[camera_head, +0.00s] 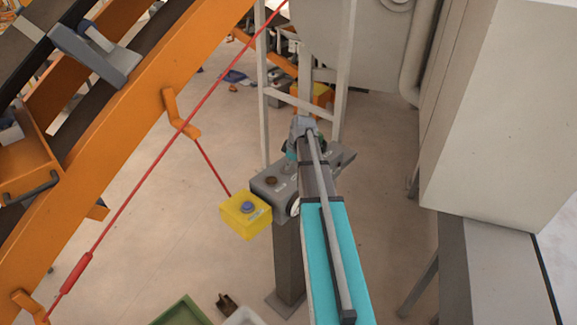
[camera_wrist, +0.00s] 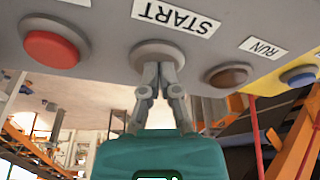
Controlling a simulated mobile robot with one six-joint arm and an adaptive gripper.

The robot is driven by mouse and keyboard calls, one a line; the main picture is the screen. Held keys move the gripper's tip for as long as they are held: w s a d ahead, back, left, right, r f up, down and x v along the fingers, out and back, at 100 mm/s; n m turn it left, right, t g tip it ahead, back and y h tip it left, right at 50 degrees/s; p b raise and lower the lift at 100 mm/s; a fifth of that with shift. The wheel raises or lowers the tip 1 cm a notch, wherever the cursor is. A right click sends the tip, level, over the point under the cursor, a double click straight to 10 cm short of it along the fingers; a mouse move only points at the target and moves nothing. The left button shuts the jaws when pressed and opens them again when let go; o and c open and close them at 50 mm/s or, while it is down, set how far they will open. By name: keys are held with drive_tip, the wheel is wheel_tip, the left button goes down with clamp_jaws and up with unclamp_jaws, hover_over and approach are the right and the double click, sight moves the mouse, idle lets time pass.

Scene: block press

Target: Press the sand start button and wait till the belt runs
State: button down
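The grey control box (camera_head: 262,187) stands on a dark post in the head view. In the wrist view its panel (camera_wrist: 110,20) appears upside down, with a START label (camera_wrist: 176,17) above a round pale grey button (camera_wrist: 152,50). My gripper (camera_wrist: 160,68) has its two fingertips together with nothing between them. The tips overlap the start button's face; I cannot tell whether it is pressed in. The RUN lamp (camera_wrist: 228,76) is dark brown and looks unlit. In the head view my arm hides the start button and the fingertips.
A red button (camera_wrist: 50,48) sits left of the start button in the wrist view. A yellow box (camera_head: 240,222) with a blue button (camera_head: 249,207) adjoins the control box, with a red cord (camera_head: 210,165) rising from it. An orange frame (camera_head: 130,115) fills the left; a grey cabinet (camera_head: 495,120) stands right.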

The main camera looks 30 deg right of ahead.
sight(295, 173)
drive_tip(key=shift+a+r+p, duration=0.1)
drive_tip(key=shift+r+p, duration=2.1)
drive_tip(key=p+v, duration=0.9)
drive_tip(key=shift+s+d+r, duration=0.15)
drive_tip(key=shift+s+d, duration=0.05)
drive_tip(key=s+a+f+m+g+b, duration=0.1)
drive_tip(key=s+a+f+b, duration=0.3)
drive_tip(key=a, duration=0.6)
drive_tip(key=s+a+f+m+h+b, duration=0.1)
drive_tip(key=s+a+f+m+b, duration=0.3)
drive_tip(key=a, duration=0.7)
drive_tip(key=s+a+f+m+g+b, duration=0.1)
drive_tip(key=s+a+f+b, duration=0.3)
drive_tip(key=a, duration=0.6)
drive_tip(key=shift+s+a+f+m+g+h, duration=0.35)
drive_tip(key=shift+s+m, duration=0.35)
drive_tip(key=shift+s, duration=0.3)
drive_tip(key=shift+d, duration=0.1)
